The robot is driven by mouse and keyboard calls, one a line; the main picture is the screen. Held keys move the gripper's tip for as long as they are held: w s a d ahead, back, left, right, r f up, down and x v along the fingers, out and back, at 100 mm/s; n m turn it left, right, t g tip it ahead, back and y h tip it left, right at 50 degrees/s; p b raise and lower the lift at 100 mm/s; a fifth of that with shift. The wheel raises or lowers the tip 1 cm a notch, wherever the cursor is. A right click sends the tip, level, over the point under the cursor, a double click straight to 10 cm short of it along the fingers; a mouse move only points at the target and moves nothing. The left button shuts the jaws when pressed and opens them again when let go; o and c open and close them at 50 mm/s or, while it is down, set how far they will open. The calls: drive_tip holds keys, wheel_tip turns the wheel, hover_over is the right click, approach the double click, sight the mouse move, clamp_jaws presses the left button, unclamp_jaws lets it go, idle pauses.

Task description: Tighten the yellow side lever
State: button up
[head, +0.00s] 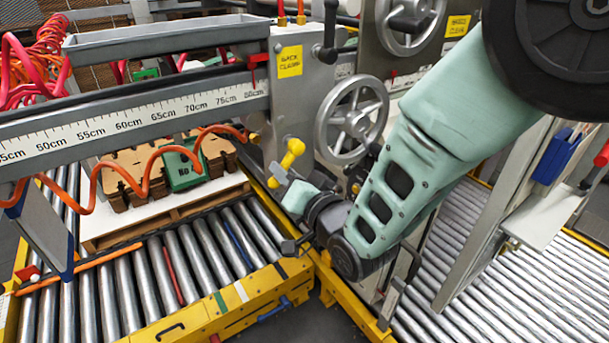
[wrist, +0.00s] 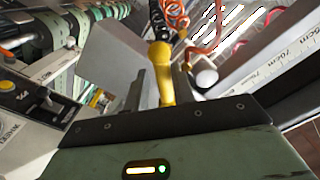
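The yellow side lever (head: 292,153) sticks out from the grey machine post, beside the spoked handwheel, and slants down to the left. My gripper (head: 279,174) is at the lever's lower part, and a grey finger crosses in front of it. The fingertips' exact contact is partly hidden by the lever.
A grey handwheel (head: 352,119) is close to the right of the lever. A coiled orange hose (head: 150,182) hangs left, below a ruler beam (head: 130,118). A pallet (head: 165,208) with brown parts and a green sign stands on the roller conveyor (head: 215,245).

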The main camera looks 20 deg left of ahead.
drive_tip(key=s+d+f+n+b, duration=0.1)
drive_tip(key=s+d+n+b, duration=0.2)
drive_tip(key=d+n+b, duration=0.5)
drive_tip(key=shift+s+d+b, duration=0.2)
drive_tip(key=shift+d+b, duration=0.35)
drive_tip(key=shift+b, duration=0.25)
idle(0.9)
drive_tip(key=s+d+f+m+g+h, duration=0.2)
drive_tip(key=s+d+f+g+h, duration=0.4)
drive_tip(key=d, duration=0.3)
drive_tip(key=s+d+f+g+h, duration=0.1)
drive_tip(key=s+d+g+h, duration=0.4)
drive_tip(key=s+d, duration=0.8)
drive_tip(key=shift+s+f+g+h, duration=0.15)
drive_tip(key=shift+s+g+h, duration=0.3)
drive_tip(key=shift+h, duration=0.55)
drive_tip(key=shift+d+m, duration=0.1)
drive_tip(key=shift+m, duration=0.2)
